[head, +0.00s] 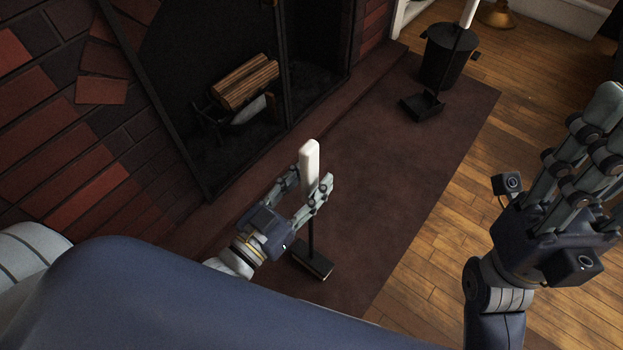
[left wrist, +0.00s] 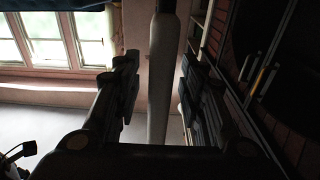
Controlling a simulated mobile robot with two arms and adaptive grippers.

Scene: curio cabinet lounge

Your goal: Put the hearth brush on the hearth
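The hearth brush (head: 313,263) is upright, with a white handle, thin dark shaft and dark block head. Its head is over the near part of the dark red-brown hearth (head: 385,165); I cannot tell whether it touches. My left gripper (head: 308,180) is around the white handle. In the left wrist view the handle (left wrist: 161,80) runs between the fingers (left wrist: 158,92), with gaps beside it, so the gripper looks open. My right gripper (head: 612,130) is raised over the wooden floor at the right, fingers apart and empty.
A second white-handled tool with a dark head (head: 422,106) stands at the hearth's far end, beside a black bucket (head: 447,57). The fireplace with logs (head: 244,82) is at the left behind a dark frame. The hearth's middle is clear.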

